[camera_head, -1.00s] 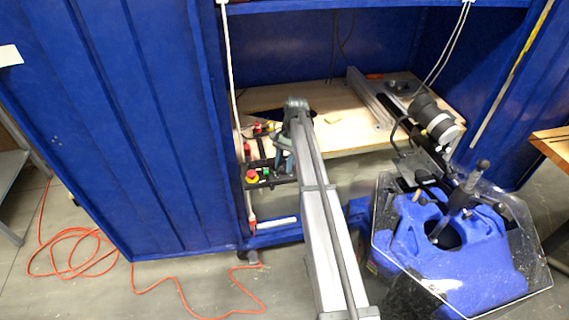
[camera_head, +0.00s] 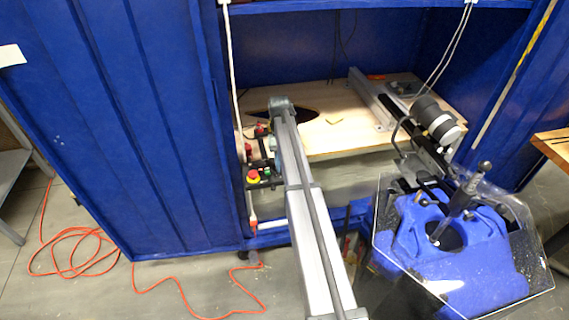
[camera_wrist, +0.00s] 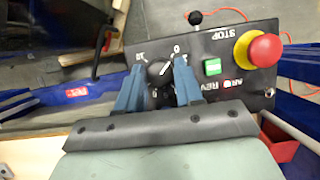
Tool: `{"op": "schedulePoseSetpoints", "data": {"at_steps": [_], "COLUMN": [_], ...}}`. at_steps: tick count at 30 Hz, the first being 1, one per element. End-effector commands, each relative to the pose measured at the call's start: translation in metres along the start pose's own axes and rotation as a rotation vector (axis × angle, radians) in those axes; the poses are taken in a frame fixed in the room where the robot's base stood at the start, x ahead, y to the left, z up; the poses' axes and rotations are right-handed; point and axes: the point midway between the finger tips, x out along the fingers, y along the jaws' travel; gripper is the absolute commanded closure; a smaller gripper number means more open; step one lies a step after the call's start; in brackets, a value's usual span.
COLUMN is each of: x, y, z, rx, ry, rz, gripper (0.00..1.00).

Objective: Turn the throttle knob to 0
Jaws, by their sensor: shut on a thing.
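The throttle knob (camera_wrist: 159,70) is black and sits on a black control panel (camera_wrist: 232,98) in the wrist view. It has a white pointer line that slants to the upper right, toward a 0 mark; the exact setting is too small to read surely. My gripper (camera_wrist: 160,65) has its two blue fingers on either side of the knob and is shut on it. In the head view my arm covers most of the panel (camera_head: 266,180), and the knob is hidden there.
A red stop button (camera_wrist: 265,50) on a yellow base and a green button (camera_wrist: 212,67) are right of my fingers. A black ball-ended lever (camera_wrist: 196,17) stands at the panel's edge. In the head view, a clear-topped blue unit (camera_head: 455,262) stands at the right.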

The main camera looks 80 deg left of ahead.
Motion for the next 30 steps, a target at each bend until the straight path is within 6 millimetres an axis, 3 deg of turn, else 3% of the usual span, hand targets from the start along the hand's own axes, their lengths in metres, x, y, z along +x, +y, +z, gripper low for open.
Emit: {"op": "schedulePoseSetpoints", "data": {"at_steps": [17,18,25,30], "x": [0.001,0.001,0.0006,0.0004], "y": [0.0,0.0,-0.0001,-0.0002], "z": [-0.0004,-0.0004,-0.0002,-0.0001], "rx": [-0.031,-0.031,-0.03,-0.03], "ry": [0.001,0.001,0.0,0.0], "rz": [0.013,0.013,0.013,0.012], "gripper": [0.95,0.62,0.41,0.41]}}
